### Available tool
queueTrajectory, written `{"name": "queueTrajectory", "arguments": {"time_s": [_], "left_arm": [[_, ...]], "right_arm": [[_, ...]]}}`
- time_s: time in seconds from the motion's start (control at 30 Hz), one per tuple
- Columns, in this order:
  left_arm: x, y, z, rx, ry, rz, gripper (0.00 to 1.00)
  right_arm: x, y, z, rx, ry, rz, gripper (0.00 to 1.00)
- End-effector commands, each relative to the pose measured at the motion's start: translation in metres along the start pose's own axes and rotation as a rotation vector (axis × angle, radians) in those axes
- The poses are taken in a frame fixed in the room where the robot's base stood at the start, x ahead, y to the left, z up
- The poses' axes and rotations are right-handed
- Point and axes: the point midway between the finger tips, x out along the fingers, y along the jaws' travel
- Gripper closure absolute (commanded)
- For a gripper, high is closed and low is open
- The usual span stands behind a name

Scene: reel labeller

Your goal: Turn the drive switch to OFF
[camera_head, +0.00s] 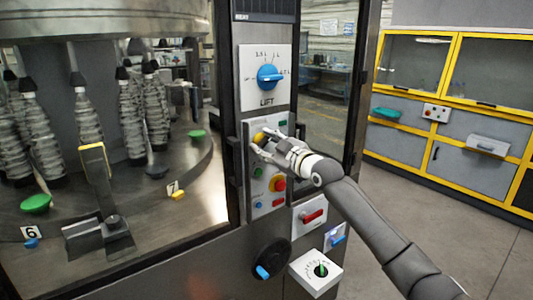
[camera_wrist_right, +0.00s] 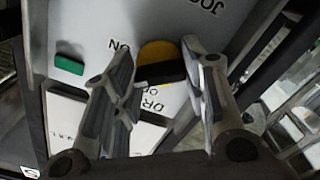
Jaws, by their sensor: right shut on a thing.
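The drive switch (camera_head: 258,138) is a small yellow knob on the upper part of the grey control panel, below the blue LIFT knob. In the right wrist view the yellow and black knob (camera_wrist_right: 158,50) shows between the fingers, with an upside-down "ON" and partly hidden "DR" and "OF" lettering around it. My right gripper (camera_head: 262,142) is at the panel with its fingers on either side of the knob, shut on it. The fingers hide part of the knob and labels, so its exact pointer position is unclear. My left gripper is not in view.
The blue LIFT knob (camera_head: 269,77) is above. The glass-walled machine fills the left. Yellow-framed cabinets (camera_head: 440,110) stand behind open floor.

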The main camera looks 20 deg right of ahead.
Motion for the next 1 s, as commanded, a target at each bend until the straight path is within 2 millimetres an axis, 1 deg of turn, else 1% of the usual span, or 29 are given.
{"name": "queueTrajectory", "arguments": {"time_s": [0.07,0.27,0.7,1.0], "left_arm": [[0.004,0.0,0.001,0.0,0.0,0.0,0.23],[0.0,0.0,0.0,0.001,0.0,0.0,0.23],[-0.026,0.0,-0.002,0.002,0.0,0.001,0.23],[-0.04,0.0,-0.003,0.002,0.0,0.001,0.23]], "right_arm": [[0.0,-0.001,0.002,-0.078,-0.003,-0.002,0.84],[0.0,0.001,0.0,-0.267,-0.003,-0.002,0.84],[0.0,0.001,-0.001,-0.666,-0.003,-0.005,0.84],[0.0,0.0,0.0,-0.855,-0.002,-0.005,0.84]]}}
